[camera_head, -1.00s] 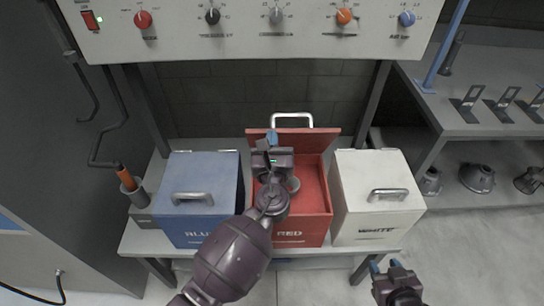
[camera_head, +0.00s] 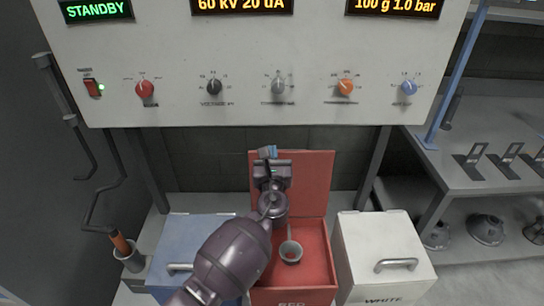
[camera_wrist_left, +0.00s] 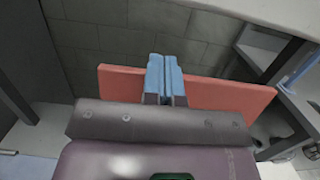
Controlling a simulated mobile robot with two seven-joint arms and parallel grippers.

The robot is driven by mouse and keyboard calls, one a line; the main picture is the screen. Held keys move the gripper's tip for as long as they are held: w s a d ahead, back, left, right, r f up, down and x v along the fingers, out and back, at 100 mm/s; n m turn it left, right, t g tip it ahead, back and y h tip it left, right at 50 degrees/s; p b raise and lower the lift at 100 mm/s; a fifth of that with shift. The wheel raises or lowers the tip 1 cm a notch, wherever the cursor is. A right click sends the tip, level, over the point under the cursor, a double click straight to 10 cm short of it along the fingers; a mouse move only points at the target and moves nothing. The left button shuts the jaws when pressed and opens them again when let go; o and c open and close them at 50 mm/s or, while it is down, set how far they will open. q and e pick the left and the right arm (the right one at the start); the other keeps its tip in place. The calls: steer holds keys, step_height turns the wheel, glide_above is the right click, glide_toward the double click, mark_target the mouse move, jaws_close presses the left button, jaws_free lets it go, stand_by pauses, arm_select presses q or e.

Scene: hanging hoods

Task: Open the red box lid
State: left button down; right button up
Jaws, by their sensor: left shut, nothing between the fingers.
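The red box (camera_head: 292,292) stands between the blue and white boxes. Its lid (camera_head: 312,182) is open and stands nearly upright at the back of the box. Inside the box lies a grey ladle-like object with a round cup (camera_head: 290,251). My left gripper (camera_head: 267,153) is in front of the lid near its top edge, shut and empty. In the left wrist view, the blue fingertips (camera_wrist_left: 163,76) are together and overlap the red lid (camera_wrist_left: 225,97); whether they touch it I cannot tell. My right gripper is out of the head view.
The blue box (camera_head: 190,241) at left and white box (camera_head: 385,250) at right have closed lids with handles. A control panel (camera_head: 250,60) with knobs overhangs the boxes. A shelf (camera_head: 490,120) with brackets is at right. An orange-handled tool (camera_head: 120,243) stands in a holder at left.

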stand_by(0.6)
arm_select(q)
steer(key=s+f, duration=0.1)
steer(key=s, duration=0.9)
steer(key=shift+s+f, duration=0.3)
steer(key=shift+f, duration=0.05)
